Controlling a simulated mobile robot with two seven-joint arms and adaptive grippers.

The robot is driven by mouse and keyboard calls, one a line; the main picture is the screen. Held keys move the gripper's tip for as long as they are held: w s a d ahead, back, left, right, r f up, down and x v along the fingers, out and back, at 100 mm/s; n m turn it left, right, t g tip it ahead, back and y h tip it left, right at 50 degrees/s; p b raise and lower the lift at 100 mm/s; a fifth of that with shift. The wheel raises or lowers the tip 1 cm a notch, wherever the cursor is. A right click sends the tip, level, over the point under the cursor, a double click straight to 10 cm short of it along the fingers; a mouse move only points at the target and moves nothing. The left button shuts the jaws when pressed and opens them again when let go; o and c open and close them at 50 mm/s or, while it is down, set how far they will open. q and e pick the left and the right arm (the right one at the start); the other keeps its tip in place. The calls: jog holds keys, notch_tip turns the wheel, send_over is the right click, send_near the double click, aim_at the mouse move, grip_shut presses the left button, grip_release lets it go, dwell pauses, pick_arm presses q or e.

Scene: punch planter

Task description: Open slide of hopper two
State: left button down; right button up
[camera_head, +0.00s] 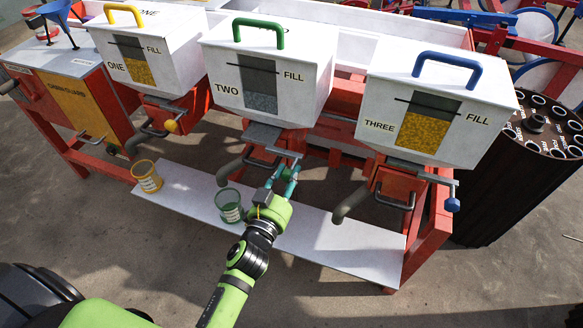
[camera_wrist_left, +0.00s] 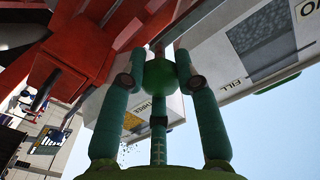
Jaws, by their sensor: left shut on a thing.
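Hopper two (camera_head: 265,97) is a white box with a green lid handle, in the middle of the head view. Its slide (camera_head: 284,152) is a grey bar below the box. In the left wrist view, the slide's green ball knob (camera_wrist_left: 160,76) sits between the fingers of my left gripper (camera_wrist_left: 158,62). The gripper is shut on it. In the head view, my left gripper (camera_head: 286,175) is below hopper two and covers most of the knob. A green cup (camera_head: 229,208) stands on the white shelf below the hopper's grey spout (camera_head: 233,168). My right gripper is not in view.
Hopper one (camera_head: 150,50) stands at left, with a yellow cup (camera_head: 147,177) below it. Hopper three (camera_head: 435,105) stands at right with a blue slide knob (camera_head: 453,204). The white shelf (camera_head: 330,238) is bare to the right of my left arm. Small dark specks show in the wrist view.

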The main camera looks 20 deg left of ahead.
pick_arm(q)
jog(key=shift+d+r, duration=0.1)
jog(key=shift+r, duration=0.05)
jog(key=c, duration=1.1)
grip_release()
jog(key=shift+o, duration=1)
jog(key=shift+s+r, duration=0.1)
jog(key=shift+s, duration=0.2)
jog(key=s, duration=1.1)
jog(key=shift+s+a, duration=0.25)
jog(key=shift+s, duration=0.15)
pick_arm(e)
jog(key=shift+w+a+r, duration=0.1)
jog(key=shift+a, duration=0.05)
